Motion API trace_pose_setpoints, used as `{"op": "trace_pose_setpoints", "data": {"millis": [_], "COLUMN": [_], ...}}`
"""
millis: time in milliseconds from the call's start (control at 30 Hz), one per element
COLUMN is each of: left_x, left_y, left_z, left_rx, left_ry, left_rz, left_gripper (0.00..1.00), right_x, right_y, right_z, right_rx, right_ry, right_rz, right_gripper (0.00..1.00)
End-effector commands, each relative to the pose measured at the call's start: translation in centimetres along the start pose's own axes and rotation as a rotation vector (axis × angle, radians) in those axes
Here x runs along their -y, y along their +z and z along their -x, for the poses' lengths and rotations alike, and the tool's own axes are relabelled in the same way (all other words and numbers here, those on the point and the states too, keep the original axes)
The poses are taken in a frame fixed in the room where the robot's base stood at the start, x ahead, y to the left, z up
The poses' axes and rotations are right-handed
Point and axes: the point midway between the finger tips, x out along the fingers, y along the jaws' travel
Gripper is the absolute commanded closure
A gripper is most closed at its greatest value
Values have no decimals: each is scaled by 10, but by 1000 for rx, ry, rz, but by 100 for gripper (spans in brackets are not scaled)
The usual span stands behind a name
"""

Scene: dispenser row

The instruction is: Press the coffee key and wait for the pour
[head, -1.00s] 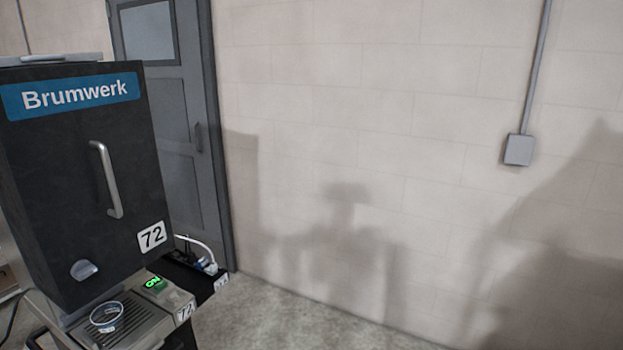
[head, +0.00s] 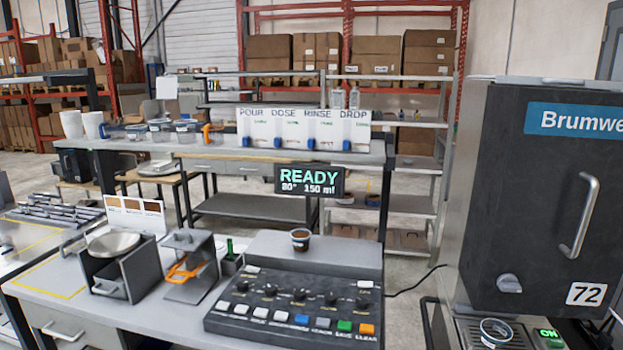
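A black control panel (head: 292,310) with several knobs and a front row of white, blue, grey, green and orange keys sits on the near bench. The key labels are too small to read surely, so I cannot tell which is the coffee key. Neither gripper shows.
Left of the panel are a scale-like stand with a round pan (head: 113,244) and a metal holder with an orange handle (head: 186,268). Behind stands a shelf with a POUR, DOSE, RINSE, DROP board (head: 304,128). The bench's left front is clear.

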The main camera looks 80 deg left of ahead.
Motion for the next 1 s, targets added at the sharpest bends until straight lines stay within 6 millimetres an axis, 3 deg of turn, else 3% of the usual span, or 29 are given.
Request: {"op": "trace_pose_setpoints", "data": {"millis": [400,1000], "left_x": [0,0], "left_y": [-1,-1], "left_z": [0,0], "left_rx": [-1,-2], "left_ry": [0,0], "left_rz": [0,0], "left_gripper": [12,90], "right_x": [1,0], "right_y": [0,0], "right_z": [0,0], "right_rx": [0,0], "right_ry": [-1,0], "right_rz": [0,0], "right_gripper": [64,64]}}
